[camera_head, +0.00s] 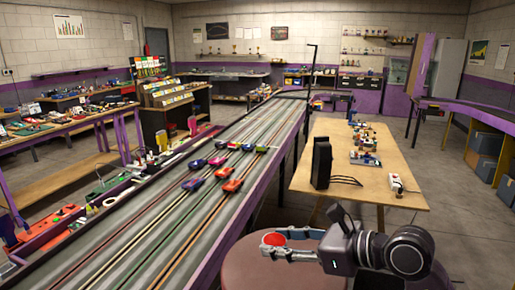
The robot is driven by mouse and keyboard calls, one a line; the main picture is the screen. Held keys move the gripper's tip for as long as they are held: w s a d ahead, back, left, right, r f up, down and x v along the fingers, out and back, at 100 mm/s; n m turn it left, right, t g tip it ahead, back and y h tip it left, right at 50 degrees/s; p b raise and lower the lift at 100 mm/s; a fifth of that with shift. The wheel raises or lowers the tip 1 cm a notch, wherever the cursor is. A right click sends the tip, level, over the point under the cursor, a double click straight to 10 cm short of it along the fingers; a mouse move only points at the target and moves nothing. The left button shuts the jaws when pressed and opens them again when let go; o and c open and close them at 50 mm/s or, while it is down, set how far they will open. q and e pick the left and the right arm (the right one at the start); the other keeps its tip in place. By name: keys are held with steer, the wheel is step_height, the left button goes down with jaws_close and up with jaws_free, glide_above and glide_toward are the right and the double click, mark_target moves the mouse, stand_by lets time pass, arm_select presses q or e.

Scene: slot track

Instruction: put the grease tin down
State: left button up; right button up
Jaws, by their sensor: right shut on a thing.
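The grease tin (273,240) shows as a small round thing with a red top at the bottom middle of the head view. My right gripper (275,243) is shut on it, with its fingers on either side of the tin. The tin is over or on a round brownish-red surface (240,274) at the bottom edge. I cannot tell whether the tin touches that surface. My left gripper does not show.
The long grey slot track (225,215) with several toy cars (208,174) runs along the left. A wooden table (410,190) stands beyond my right arm, with a black upright box (321,163), cables and small items. The near part of the round surface looks bare.

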steer(key=s+d+f, duration=0.4)
steer(key=s+d, duration=0.3)
steer(key=s+d+f, duration=0.3)
steer(key=s+d, duration=0.4)
steer(key=s, duration=0.1)
steer(key=shift+s+f, duration=0.25)
steer(key=shift+f, duration=0.1)
steer(key=shift+r, duration=0.1)
